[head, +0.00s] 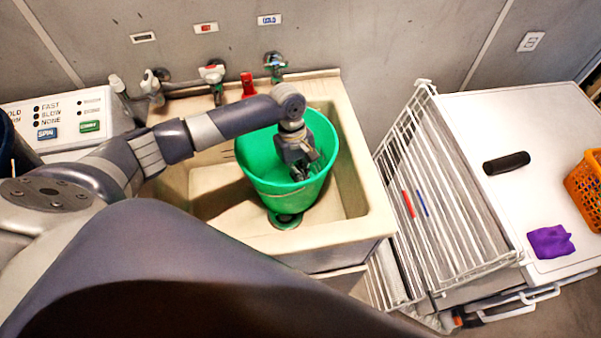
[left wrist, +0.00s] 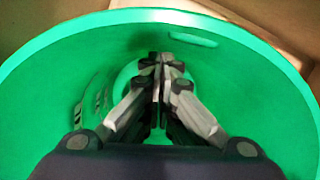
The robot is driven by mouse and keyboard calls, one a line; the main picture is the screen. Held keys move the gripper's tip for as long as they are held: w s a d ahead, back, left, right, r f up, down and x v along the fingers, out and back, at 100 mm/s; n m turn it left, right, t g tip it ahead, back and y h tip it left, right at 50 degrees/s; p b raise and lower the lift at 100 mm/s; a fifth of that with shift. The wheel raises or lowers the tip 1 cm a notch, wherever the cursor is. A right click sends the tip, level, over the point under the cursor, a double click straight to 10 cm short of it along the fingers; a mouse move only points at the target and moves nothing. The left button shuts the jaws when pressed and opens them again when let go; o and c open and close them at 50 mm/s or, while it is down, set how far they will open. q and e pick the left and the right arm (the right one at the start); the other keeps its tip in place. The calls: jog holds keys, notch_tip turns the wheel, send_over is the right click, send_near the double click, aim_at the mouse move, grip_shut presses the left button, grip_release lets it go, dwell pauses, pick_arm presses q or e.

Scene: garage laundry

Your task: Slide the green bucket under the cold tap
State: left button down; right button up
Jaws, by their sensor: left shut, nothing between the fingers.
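The green bucket (head: 257,160) stands in the right part of the beige sink (head: 320,237). The cold tap (head: 275,65) is on the wall under a blue COLD label (head: 269,19), behind the bucket. My left gripper (head: 303,172) reaches down into the bucket's mouth from above. In the left wrist view, the bucket (left wrist: 50,100) surrounds the gripper (left wrist: 160,62), whose fingers are together with nothing between them. Whether the gripper touches the bucket's wall cannot be told. My forearm crosses over the sink and hides part of the bucket's rim. My right gripper is out of view.
Another tap (head: 212,72) sits left of the cold tap under a red label (head: 206,28), with a red object (head: 248,84) on the sink's back ledge. A white drying rack (head: 440,190) stands right of the sink. The basin's left part has free room.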

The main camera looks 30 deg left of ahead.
pick_arm(q)
jog(key=v, duration=1.2)
